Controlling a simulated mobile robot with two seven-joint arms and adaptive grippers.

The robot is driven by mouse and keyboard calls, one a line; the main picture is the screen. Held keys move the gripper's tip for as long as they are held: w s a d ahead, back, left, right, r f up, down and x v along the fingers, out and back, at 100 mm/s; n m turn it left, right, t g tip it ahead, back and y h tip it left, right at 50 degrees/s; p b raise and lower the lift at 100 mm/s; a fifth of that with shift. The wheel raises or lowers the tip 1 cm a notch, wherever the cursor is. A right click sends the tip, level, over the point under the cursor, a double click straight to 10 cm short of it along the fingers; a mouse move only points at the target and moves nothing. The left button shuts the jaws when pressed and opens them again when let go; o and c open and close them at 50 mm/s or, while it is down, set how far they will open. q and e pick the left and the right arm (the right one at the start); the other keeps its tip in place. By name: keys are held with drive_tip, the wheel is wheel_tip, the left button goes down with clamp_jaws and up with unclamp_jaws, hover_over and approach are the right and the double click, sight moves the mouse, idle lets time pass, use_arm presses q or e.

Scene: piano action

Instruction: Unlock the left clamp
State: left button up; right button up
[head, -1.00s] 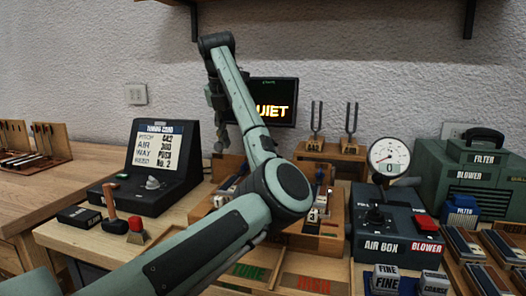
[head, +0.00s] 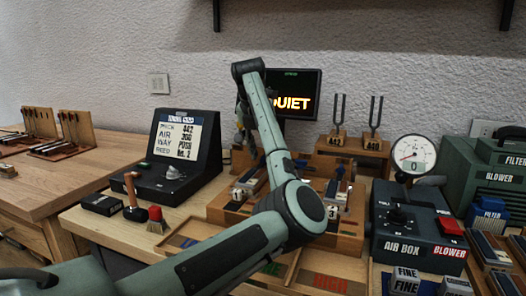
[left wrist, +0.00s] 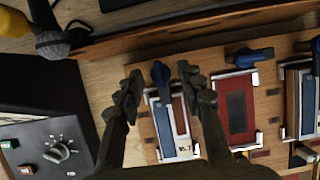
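In the left wrist view, my left gripper (left wrist: 160,69) is open, with one finger on each side of the blue lever of the left clamp (left wrist: 161,78). The lever stands at the top end of a blue and white reed piece (left wrist: 182,120) on the wooden bench. No contact shows between the fingers and the lever. In the head view, my left gripper (head: 243,120) hangs above the wooden reed bench (head: 217,211), and my own arm hides much of that bench. My right gripper is not in view.
Other blue levers (left wrist: 249,57) stand to the right, one above a red plate (left wrist: 235,108). A knobbed console (head: 178,172) stands left of the bench. Tuning forks (head: 339,118) and a lit screen (head: 293,92) stand behind. The air box (head: 402,228) is to the right.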

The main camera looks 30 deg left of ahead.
use_arm(q)
drive_tip(key=shift+c, duration=0.3)
clamp_jaws()
